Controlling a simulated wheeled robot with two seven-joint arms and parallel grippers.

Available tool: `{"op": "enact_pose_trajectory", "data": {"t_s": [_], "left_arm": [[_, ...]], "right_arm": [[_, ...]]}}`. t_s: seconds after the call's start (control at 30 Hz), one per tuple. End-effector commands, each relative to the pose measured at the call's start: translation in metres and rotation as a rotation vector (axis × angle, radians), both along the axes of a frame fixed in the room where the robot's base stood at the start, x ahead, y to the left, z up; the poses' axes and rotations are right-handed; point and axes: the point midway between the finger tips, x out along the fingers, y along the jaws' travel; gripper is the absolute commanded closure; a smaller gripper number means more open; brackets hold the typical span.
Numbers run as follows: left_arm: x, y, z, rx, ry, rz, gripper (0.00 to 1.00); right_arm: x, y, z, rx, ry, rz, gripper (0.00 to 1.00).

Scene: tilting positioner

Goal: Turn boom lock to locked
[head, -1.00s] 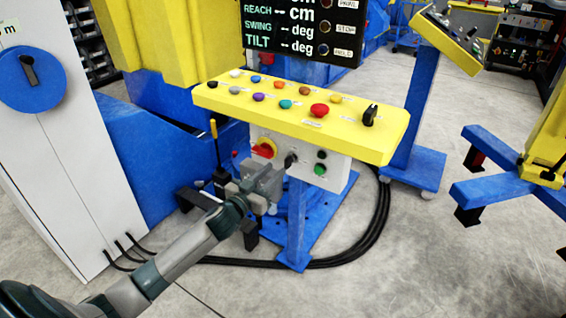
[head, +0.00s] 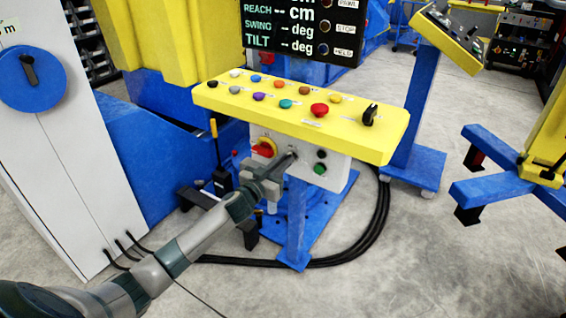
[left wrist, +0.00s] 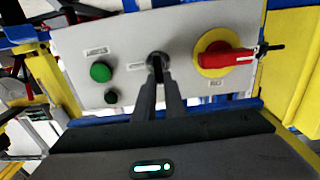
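The control box (head: 335,170) hangs under the yellow desk. Its small dark middle switch, which I take for the boom lock, is a knob (left wrist: 155,58) between the green button and the red rotary switch in the left wrist view. My left gripper (head: 291,157) is at this knob; in the left wrist view its two dark fingers (left wrist: 157,78) are close together, their tips at the knob. I cannot tell whether they press on it or stand just around it. The fingers hide most of the knob, so its setting is unclear. My right gripper is not in view.
Close beside are the red switch on yellow (left wrist: 222,60), a green button (left wrist: 100,72) and a small black button (left wrist: 111,96). The yellow desk (head: 375,142) with several coloured buttons overhangs the box. Black cables (head: 375,225) lie on the floor.

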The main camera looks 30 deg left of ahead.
Motion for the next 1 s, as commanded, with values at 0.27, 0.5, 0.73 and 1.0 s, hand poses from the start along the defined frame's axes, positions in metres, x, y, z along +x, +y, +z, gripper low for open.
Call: {"op": "enact_pose_trajectory", "data": {"t_s": [0.27, 0.5, 0.73, 1.0], "left_arm": [[0.000, 0.000, 0.000, 0.003, 0.000, 0.000, 1.00], [0.000, -0.001, 0.000, 0.046, -0.004, 0.000, 1.00], [-0.001, -0.004, 0.001, 0.159, -0.014, 0.000, 1.00], [-0.001, -0.007, -0.001, 0.382, -0.029, 0.001, 1.00]], "right_arm": [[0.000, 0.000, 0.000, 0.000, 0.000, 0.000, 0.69], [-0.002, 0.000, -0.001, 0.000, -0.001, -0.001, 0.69], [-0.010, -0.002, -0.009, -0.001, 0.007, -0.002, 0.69], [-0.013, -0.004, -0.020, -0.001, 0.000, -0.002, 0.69]]}}
